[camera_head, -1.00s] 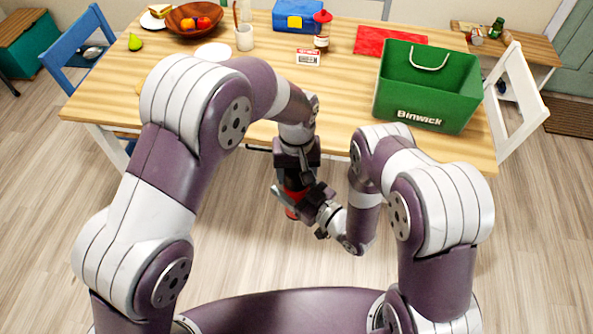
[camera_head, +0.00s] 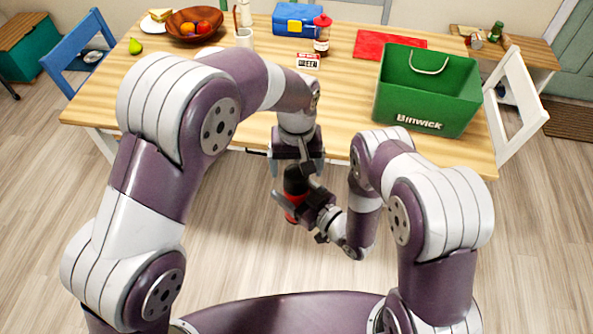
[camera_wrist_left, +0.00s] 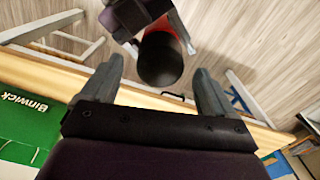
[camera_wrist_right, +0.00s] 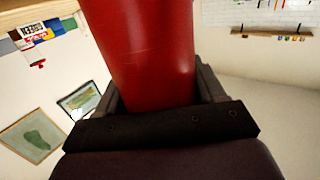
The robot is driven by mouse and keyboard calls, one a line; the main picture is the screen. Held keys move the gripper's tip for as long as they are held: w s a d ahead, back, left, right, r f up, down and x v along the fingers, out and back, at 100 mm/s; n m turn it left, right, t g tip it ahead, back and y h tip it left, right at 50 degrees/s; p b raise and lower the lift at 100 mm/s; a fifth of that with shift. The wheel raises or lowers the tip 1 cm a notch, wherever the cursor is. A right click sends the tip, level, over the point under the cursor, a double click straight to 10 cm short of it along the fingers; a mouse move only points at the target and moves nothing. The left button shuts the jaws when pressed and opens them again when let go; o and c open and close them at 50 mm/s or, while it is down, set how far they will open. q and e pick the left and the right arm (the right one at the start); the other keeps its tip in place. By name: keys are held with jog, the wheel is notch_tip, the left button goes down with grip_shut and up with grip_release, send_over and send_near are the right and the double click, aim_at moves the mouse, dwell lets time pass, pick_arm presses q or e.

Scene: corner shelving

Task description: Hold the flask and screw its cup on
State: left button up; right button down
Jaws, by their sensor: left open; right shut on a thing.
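The red flask (camera_head: 292,214) is upright in front of the table edge. My right gripper (camera_head: 298,208) is shut around its body, and the red body fills the middle of the right wrist view (camera_wrist_right: 148,50). A black cup (camera_head: 296,182) is on top of the flask; I cannot tell how tightly it sits. The cup's round black top shows in the left wrist view (camera_wrist_left: 160,60). My left gripper (camera_head: 298,168) points down just above the cup, open and empty. In the left wrist view, the cup lies beyond its fingertips, roughly between them.
The wooden table (camera_head: 345,105) stands just behind both grippers. On it are a green Binwick box (camera_head: 425,95), a red cloth (camera_head: 390,43), a sauce bottle (camera_head: 322,35), a blue lunch box (camera_head: 297,20) and a fruit bowl (camera_head: 180,27). The floor in front is clear.

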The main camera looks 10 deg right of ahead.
aim_at(296, 197)
pick_arm(q)
jog(key=shift+r, duration=0.1)
jog(key=shift+c, duration=0.3)
jog(key=shift+r, duration=0.15)
jog(key=shift+c, duration=0.2)
notch_tip(296, 197, up, 2)
jog(key=n, duration=0.4)
jog(key=r+n, duration=0.1)
jog(key=n, duration=0.1)
jog(key=shift+r+n, duration=0.1)
jog(key=shift+n, duration=0.2)
notch_tip(296, 197, down, 8)
